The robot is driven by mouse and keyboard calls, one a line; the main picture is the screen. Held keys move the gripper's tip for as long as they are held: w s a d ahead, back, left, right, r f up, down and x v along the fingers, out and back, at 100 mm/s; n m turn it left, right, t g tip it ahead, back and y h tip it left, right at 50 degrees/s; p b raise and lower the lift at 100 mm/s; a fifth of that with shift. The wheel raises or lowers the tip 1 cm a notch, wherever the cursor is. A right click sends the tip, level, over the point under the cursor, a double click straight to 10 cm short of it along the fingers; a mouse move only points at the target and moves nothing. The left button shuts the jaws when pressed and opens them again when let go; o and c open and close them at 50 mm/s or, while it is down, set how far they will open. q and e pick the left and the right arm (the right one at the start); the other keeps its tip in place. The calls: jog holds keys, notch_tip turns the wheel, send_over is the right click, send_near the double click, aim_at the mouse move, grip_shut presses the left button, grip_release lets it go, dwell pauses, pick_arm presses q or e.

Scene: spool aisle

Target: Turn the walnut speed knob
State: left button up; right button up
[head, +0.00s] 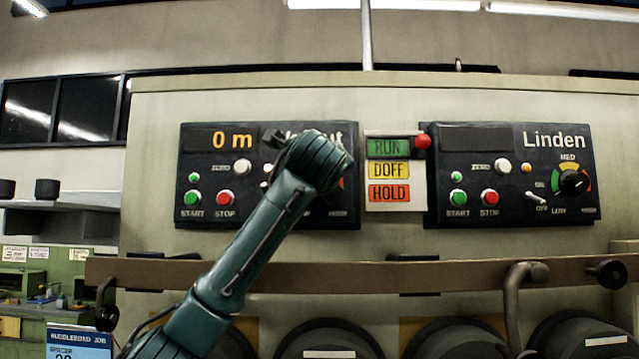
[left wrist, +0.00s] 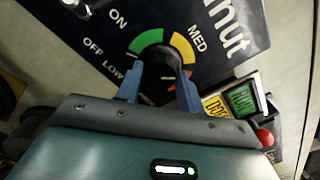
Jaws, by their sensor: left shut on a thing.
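The Walnut panel (head: 200,160) is black, with a 0 m display, and is mounted on the machine front in the head view. My left arm covers its right part and most of its name. In the left wrist view, the dark walnut speed knob (left wrist: 158,56) sits inside a green, yellow and red scale (left wrist: 183,47) marked LOW and MED. My left gripper (left wrist: 160,74) is shut on the knob, one blue finger at each side. In the head view the knob and fingers are hidden behind my wrist. The knob's exact pointing is unclear. My right gripper is not in view.
A RUN, DOFF, HOLD sign (head: 389,170) with a red marker (head: 423,142) on its RUN row stands right of the Walnut panel. Farther right is the Linden panel (head: 510,210) with its own knob (head: 574,181). A brown rail (head: 400,275) crosses below the panels.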

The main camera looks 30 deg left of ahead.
pick_arm(q)
jog(key=shift+f+m, duration=0.15)
jog(key=shift+m, duration=3.75)
jog(key=o, duration=1)
jog(key=b+v, duration=0.4)
jog(key=v, duration=0.9)
jog(key=shift+s, duration=0.15)
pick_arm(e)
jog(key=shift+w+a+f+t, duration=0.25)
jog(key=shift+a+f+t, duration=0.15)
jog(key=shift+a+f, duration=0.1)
